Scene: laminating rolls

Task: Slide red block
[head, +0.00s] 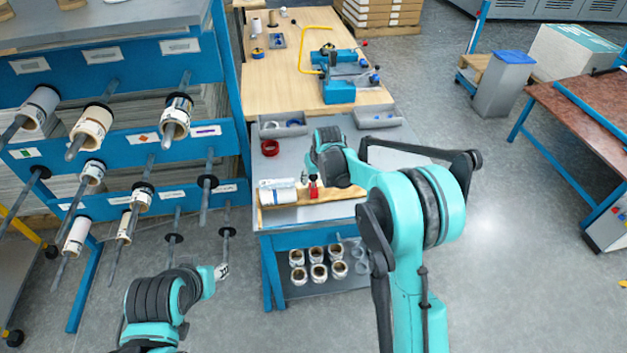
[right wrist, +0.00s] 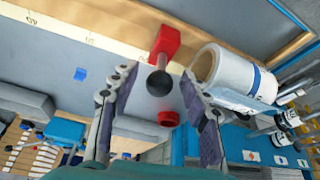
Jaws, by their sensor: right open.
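The red block (head: 313,188) stands on the wooden ledge at the near side of the grey-topped bench. In the right wrist view, the red block (right wrist: 166,41) sits on a rail with scale marks, and its dark round knob (right wrist: 160,82) faces me. My right gripper (head: 304,178) is at the block in the head view. In the right wrist view my right gripper (right wrist: 157,82) is open, with the knob showing between its fingertips; whether they touch it I cannot tell. My left gripper (head: 222,271) hangs low, away from the bench, its fingers too small to judge.
A white roll (head: 278,196) lies beside the block, close to the right finger in the wrist view (right wrist: 228,72). A red ring (head: 270,148) lies on the bench. A blue rack (head: 125,145) with rods and rolls stands left. Open floor lies right of the bench.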

